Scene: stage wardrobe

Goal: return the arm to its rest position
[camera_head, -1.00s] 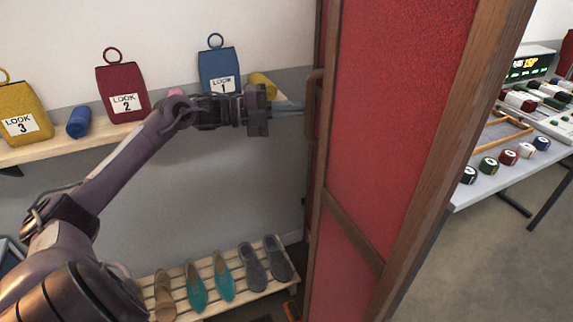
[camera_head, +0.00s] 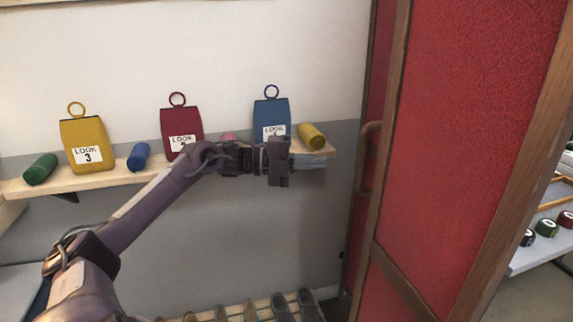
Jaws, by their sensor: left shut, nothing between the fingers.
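My left arm comes in from the lower left and reaches across in front of the wall shelf. My left gripper (camera_head: 308,161) is shut and empty, its fingers pointing right, in front of the shelf's right end and below the yellow roll (camera_head: 311,136). The gripper and wrist cover part of the shelf edge and the lower edge of the blue LOOK 1 bag (camera_head: 271,112). My right gripper is not in view.
The shelf (camera_head: 110,180) also bears a red LOOK 2 bag (camera_head: 181,118), a yellow LOOK 3 bag (camera_head: 86,135), a blue roll (camera_head: 139,156) and a green roll (camera_head: 40,168). A red folding screen (camera_head: 460,130) stands right of the gripper. Shoes (camera_head: 282,306) lie on a low rack below.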

